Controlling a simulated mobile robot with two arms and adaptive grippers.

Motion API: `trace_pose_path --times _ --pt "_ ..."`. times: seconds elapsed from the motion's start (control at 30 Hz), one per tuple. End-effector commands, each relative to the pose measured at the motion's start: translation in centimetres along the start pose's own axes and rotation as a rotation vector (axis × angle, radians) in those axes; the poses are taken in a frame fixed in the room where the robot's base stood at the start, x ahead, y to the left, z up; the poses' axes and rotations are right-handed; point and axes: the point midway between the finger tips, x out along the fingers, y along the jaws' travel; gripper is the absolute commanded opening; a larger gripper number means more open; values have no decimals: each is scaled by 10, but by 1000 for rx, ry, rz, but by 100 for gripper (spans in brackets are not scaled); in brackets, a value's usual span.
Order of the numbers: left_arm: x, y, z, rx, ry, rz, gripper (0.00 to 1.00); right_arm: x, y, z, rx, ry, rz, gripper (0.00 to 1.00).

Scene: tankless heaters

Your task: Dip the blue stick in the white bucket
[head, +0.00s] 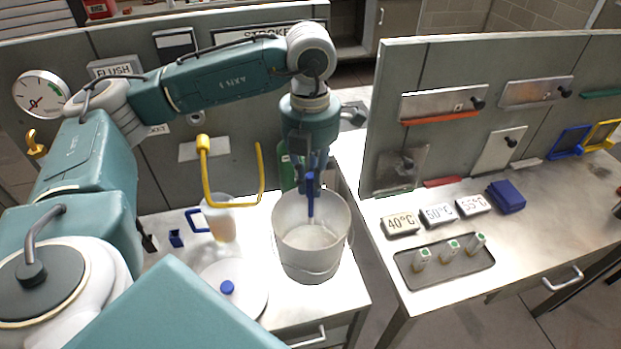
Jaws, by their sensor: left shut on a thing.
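The white bucket (312,262) stands on the left bench near its right edge, with a pale content showing inside. My left gripper (310,184) is above the bucket's mouth and points down. It is shut on the blue stick (311,208), which hangs upright with its lower end inside the bucket's rim. I cannot tell whether the stick's tip touches the content. My right gripper is not in view.
Left of the bucket are a clear jug (222,222) with a blue handle and a white round lid (245,300) with a blue knob. A green bottle (288,170) stands behind the bucket. The right bench holds a grey tray (447,277) with small vials and temperature blocks (437,215).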

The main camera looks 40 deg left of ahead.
Motion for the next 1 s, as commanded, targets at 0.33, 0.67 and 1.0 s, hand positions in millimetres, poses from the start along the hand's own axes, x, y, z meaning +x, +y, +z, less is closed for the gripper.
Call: trace_pose_path --times 0.33,0.67,1.0 --pt "40 0 0 1 1 0 0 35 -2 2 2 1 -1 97" --pt "60 0 0 1 -1 0 0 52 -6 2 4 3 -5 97" --pt "60 0 0 1 -1 0 0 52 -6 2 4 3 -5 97"
